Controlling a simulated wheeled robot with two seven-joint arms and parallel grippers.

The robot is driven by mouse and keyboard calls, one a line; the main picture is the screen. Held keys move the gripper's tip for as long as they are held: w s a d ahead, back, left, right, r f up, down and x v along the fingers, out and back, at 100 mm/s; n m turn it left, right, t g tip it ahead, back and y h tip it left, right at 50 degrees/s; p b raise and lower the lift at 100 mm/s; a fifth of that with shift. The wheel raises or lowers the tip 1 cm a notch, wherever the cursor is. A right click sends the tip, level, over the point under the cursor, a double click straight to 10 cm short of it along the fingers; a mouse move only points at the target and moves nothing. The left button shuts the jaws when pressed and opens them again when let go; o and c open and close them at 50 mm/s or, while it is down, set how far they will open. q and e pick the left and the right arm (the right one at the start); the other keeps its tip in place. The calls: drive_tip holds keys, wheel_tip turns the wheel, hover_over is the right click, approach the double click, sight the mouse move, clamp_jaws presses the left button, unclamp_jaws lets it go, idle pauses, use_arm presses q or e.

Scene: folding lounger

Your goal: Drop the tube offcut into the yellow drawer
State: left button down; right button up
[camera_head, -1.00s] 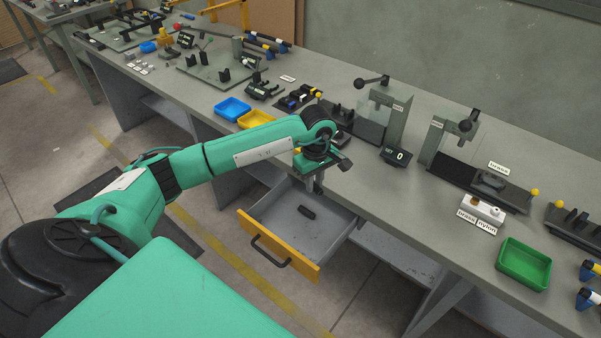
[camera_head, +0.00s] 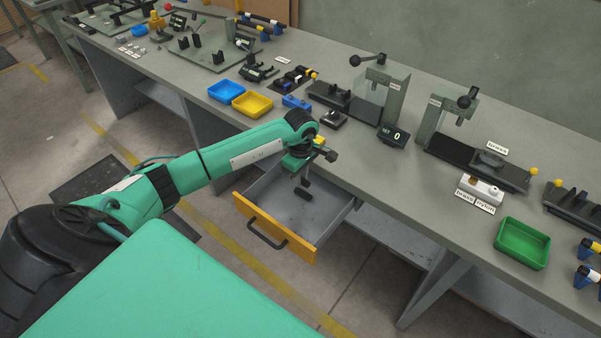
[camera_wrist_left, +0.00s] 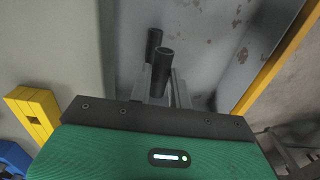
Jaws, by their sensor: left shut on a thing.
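The yellow drawer (camera_head: 292,242) is pulled out below the bench, with a yellow front, black handle and grey inside. My left gripper (camera_head: 306,180) points down over the open drawer. In the left wrist view its fingers (camera_wrist_left: 162,88) are shut on a dark round tube offcut (camera_wrist_left: 165,62). A second dark tube piece (camera_wrist_left: 154,40) shows beyond it against the grey drawer. In the head view a short black piece (camera_head: 303,194) lies inside the drawer, just below the fingertips. The held offcut is hard to make out there. My right gripper is not in view.
The bench edge runs close behind the gripper. On the bench are a blue tray (camera_head: 226,91), a yellow tray (camera_head: 252,103), a counter box (camera_head: 393,137) and a green tray (camera_head: 522,243). Floor is clear before the drawer.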

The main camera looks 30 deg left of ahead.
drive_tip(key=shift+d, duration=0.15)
use_arm(q)
drive_tip(key=c, duration=1.2)
unclamp_jaws()
drive_tip(key=shift+c, duration=0.2)
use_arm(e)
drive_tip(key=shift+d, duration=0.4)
use_arm(q)
wheel_tip(320, 180, up, 7)
drive_tip(key=shift+w+f+b, duration=0.1)
drive_tip(key=shift+b, duration=0.7)
wheel_tip(320, 180, up, 7)
drive_tip(key=b, duration=0.1)
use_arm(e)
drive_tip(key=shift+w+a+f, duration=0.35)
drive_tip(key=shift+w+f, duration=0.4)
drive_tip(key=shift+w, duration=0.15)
